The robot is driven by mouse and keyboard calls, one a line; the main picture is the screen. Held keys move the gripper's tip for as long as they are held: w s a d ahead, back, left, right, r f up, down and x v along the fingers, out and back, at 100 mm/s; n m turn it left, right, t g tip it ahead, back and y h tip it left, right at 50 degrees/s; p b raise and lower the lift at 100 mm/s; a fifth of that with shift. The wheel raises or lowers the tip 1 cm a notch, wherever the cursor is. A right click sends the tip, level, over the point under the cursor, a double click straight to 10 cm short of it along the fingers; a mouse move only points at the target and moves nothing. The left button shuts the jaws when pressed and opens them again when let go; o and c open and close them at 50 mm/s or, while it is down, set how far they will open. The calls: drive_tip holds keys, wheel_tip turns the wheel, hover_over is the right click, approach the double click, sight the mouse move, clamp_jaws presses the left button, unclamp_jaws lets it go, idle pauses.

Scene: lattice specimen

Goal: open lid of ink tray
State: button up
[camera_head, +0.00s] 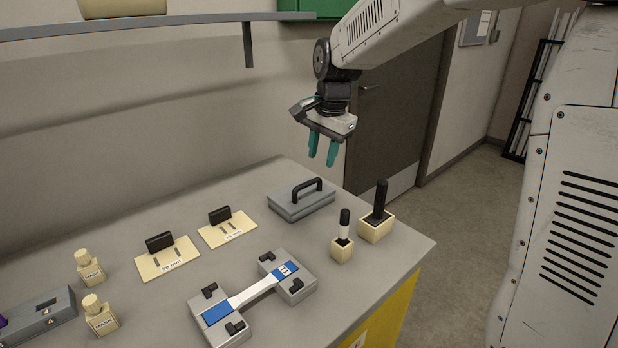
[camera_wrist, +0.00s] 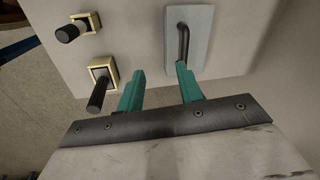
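The ink tray (camera_head: 287,207) is a flat grey box near the back right of the table. Its grey lid (camera_head: 318,199) is on it, with a black arched handle (camera_head: 306,186) on top. In the wrist view the lid (camera_wrist: 203,40) and its handle (camera_wrist: 183,43) show beyond the fingertips, towards the right one. My gripper (camera_head: 321,163) has teal fingers pointing down and hangs above the tray, apart from it. The fingers, also seen in the wrist view (camera_wrist: 160,75), are spread with nothing between them.
Two cream blocks (camera_head: 376,229) (camera_head: 342,250) with black-handled tools stand right of the tray. A grey fixture holding a dogbone specimen (camera_head: 255,290) lies in front. Cream plates with black blocks (camera_head: 167,259) and MASK bottles (camera_head: 90,267) are left. A shelf (camera_head: 150,26) runs along the wall.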

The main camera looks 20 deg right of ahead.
drive_tip(key=m, duration=0.2)
approach(308, 183)
drive_tip(key=f, duration=0.2)
drive_tip(key=w+f, duration=0.1)
drive_tip(key=f, duration=0.5)
drive_tip(key=shift+w+a, duration=0.3)
drive_tip(key=shift+w, duration=0.05)
clamp_jaws()
